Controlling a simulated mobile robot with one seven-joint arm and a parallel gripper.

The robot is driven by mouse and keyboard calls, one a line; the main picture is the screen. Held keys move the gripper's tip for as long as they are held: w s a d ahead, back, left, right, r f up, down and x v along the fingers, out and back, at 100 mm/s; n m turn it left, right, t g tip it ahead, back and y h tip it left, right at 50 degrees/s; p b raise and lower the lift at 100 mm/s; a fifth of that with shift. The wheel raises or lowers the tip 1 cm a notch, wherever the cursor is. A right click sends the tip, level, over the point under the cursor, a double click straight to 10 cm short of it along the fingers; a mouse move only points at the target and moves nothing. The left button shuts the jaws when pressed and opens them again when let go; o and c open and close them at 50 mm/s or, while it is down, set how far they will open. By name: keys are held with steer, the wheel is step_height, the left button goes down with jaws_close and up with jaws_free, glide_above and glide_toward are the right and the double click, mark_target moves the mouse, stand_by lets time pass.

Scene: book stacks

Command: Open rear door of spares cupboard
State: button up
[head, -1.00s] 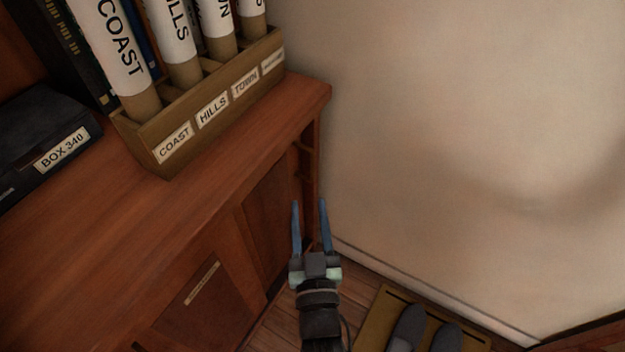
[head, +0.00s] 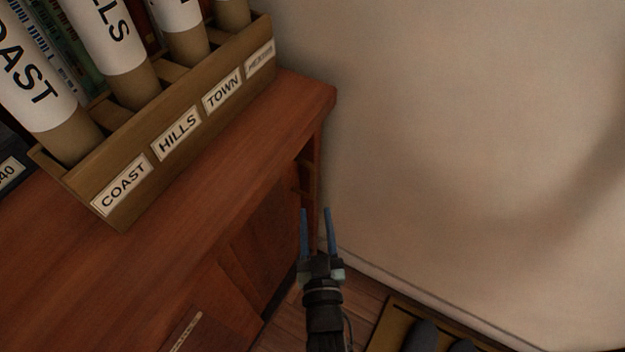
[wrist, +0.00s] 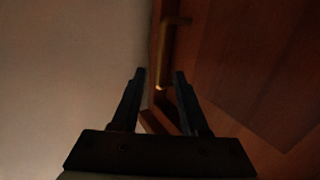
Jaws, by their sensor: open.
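The spares cupboard (head: 230,190) is reddish-brown wood, with its front facing down and right in the head view. A darker door panel (head: 265,255) shows on that front, near the far end. I cannot tell for sure which door is the rear one. In the wrist view a brass bar handle (wrist: 163,55) stands out from a wooden panel (wrist: 240,60). My gripper (head: 316,212) is open and empty beside the cupboard's far front corner. In the wrist view the handle's lower end appears between the fingertips (wrist: 160,76); contact and depth are unclear.
A wooden rack (head: 160,150) of labelled tubes stands on the cupboard top. A cream wall (head: 460,140) is close on the right. Grey shoes (head: 420,338) lie on a mat (head: 385,325) on the floor. A narrow strip of floor (head: 290,318) is clear.

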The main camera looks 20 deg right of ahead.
mark_target(313, 186)
steer(key=b+x, duration=0.2)
steer(key=x, duration=0.7)
steer(key=shift+f, duration=0.1)
jaws_close()
stand_by(1.2)
